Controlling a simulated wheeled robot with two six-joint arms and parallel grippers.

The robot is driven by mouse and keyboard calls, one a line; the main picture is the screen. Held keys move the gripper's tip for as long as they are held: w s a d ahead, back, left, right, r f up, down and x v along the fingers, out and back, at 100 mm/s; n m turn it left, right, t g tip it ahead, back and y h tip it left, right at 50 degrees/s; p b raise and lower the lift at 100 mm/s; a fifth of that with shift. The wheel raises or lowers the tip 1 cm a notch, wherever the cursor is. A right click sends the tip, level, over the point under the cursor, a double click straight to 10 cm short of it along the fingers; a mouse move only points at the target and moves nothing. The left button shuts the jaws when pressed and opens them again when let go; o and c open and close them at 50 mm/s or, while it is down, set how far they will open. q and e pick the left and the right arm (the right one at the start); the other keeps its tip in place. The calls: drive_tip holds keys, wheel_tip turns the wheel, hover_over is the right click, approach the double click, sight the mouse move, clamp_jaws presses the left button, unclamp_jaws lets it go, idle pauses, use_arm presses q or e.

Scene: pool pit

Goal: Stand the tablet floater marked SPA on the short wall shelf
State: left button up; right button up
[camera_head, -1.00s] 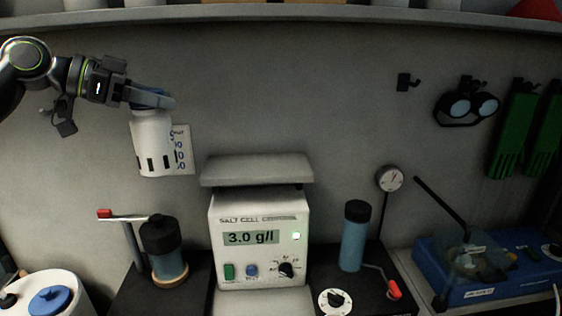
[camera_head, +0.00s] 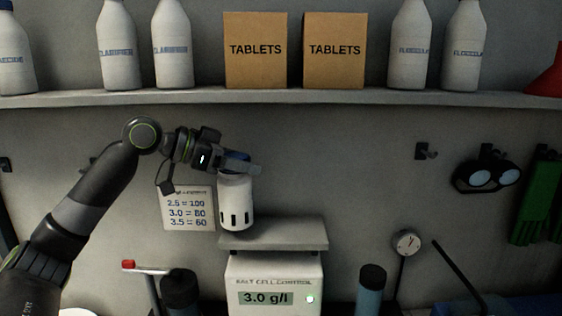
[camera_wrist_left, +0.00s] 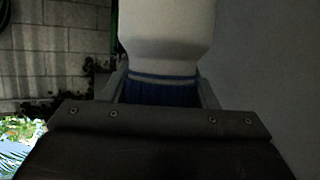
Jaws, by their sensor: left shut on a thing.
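My left gripper (camera_head: 243,164) is shut on the blue cap of a white tablet floater (camera_head: 236,198), which hangs upright with its slotted end down. The floater overlaps the left end of the short grey wall shelf (camera_head: 290,232) in the head view. I cannot tell whether its base touches the shelf. The left wrist view shows the floater's white body (camera_wrist_left: 168,30) and its ribbed blue cap (camera_wrist_left: 160,91) between the fingers. No SPA marking is readable on the side I see. My right gripper is not in view.
A salt cell control box (camera_head: 272,282) is below the short shelf, whose right part is bare. A paper chart (camera_head: 188,208) is on the wall at left. A long shelf (camera_head: 330,97) above holds bottles and TABLETS boxes. Goggles (camera_head: 484,177) hang at right.

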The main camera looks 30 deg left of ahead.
use_arm(q)
drive_tip(key=p+x, duration=0.5)
drive_tip(key=x, duration=0.4)
drive_tip(key=shift+p, duration=0.4)
drive_tip(key=shift+w+d+f, duration=0.1)
drive_tip(key=shift+f, duration=0.05)
drive_tip(key=o, duration=1.2)
